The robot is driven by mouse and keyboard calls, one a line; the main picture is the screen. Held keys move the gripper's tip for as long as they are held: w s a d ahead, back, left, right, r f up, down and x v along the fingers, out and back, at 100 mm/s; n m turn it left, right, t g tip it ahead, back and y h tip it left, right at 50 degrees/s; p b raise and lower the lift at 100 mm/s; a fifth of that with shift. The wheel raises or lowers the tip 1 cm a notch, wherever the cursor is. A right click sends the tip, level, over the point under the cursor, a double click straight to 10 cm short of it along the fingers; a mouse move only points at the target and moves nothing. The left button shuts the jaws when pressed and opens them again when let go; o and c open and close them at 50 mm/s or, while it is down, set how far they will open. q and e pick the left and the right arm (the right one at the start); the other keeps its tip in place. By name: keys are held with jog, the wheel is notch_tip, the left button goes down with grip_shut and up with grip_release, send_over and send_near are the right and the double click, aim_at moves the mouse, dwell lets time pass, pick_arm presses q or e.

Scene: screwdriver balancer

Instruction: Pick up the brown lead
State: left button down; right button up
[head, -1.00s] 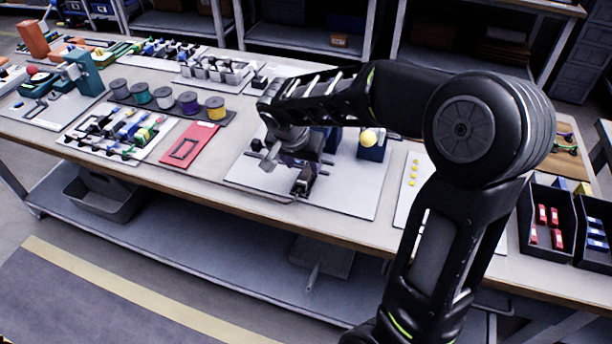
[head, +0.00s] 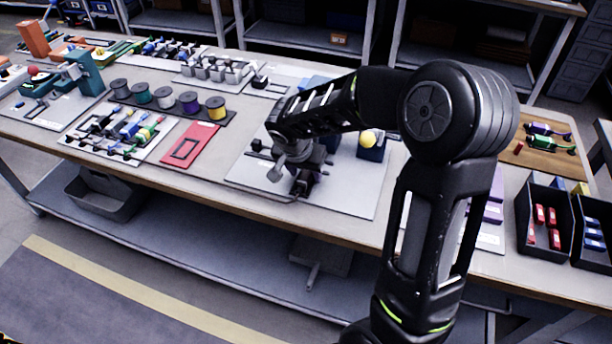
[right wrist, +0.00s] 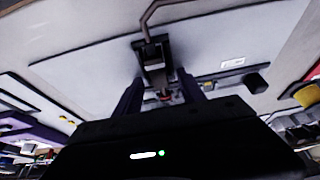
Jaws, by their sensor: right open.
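My right gripper (head: 290,180) is low over the white board (head: 345,199) in the middle of the bench. In the right wrist view its two dark fingers (right wrist: 158,86) are apart, on either side of the near end of a dark upright block (right wrist: 155,62). A small reddish-brown bit (right wrist: 166,95) shows between the fingers. A thin bent grey-brown line (right wrist: 150,14) runs from the block's far end. I cannot tell which of these is the brown lead. The gripper hides much of this spot in the head view. My left gripper is not in view.
A red plate (head: 188,145) and a row of spools (head: 189,103) lie to the left. Dark bins (head: 544,236) with red and blue parts stand at the right. The board's front is clear.

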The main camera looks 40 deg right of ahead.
aim_at(305, 176)
jog(key=shift+c, duration=0.2)
grip_shut()
jog(key=shift+r, duration=0.1)
dwell(0.5)
jog(key=shift+s+a+r+b, duration=0.1)
jog(key=shift+a+r+b, duration=0.05)
jog(key=shift+r+b, duration=0.2)
notch_tip(305, 176, up, 6)
jog(key=shift+r, duration=0.15)
jog(key=s+a+b, duration=0.4)
jog(key=s+a, duration=0.7)
jog(key=a, duration=0.5)
jog(key=shift+s, duration=0.15)
